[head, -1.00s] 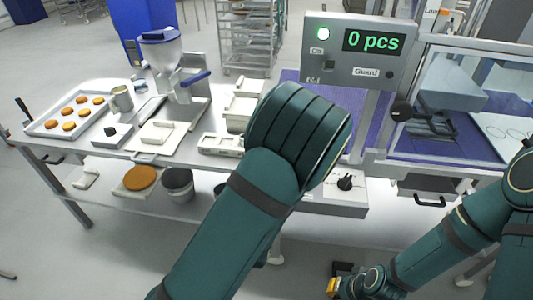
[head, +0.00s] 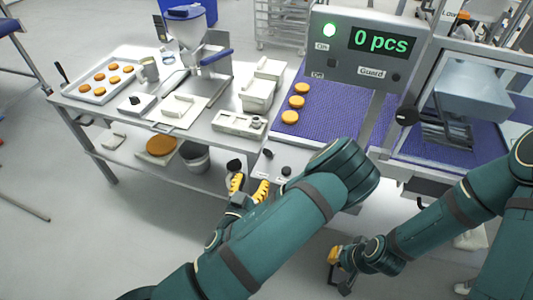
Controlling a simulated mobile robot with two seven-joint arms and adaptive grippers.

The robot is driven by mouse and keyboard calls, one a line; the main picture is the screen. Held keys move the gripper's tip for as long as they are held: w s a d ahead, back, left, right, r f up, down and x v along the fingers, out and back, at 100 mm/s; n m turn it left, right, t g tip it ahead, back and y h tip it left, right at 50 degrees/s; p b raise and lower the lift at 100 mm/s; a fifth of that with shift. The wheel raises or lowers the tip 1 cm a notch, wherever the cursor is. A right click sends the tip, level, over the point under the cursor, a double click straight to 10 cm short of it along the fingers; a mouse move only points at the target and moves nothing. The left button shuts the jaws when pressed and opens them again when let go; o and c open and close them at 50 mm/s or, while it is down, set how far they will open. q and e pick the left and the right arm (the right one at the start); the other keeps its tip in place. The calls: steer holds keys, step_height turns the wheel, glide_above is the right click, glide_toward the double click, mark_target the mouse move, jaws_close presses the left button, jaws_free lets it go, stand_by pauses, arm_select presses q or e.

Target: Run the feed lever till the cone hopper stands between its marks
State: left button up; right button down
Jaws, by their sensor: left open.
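Three biscuits (head: 295,102) lie on the purple belt (head: 335,110). A biscuit tray (head: 98,95), a mug (head: 149,69) and white containers (head: 257,95) crowd the table. A bucket (head: 195,158) stands on the lower shelf.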

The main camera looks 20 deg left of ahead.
mark_target(267, 152)
arm_select(q)
steer(key=w+b, duration=0.1)
steer(key=w, duration=0.3)
steer(key=w+b, duration=0.1)
steer(key=w, duration=0.3)
steer(key=w+b, duration=0.1)
steer(key=w, duration=0.3)
steer(key=shift+w+d, duration=0.15)
steer(key=shift+d, duration=0.1)
steer(key=shift+c, duration=0.4)
jaws_close()
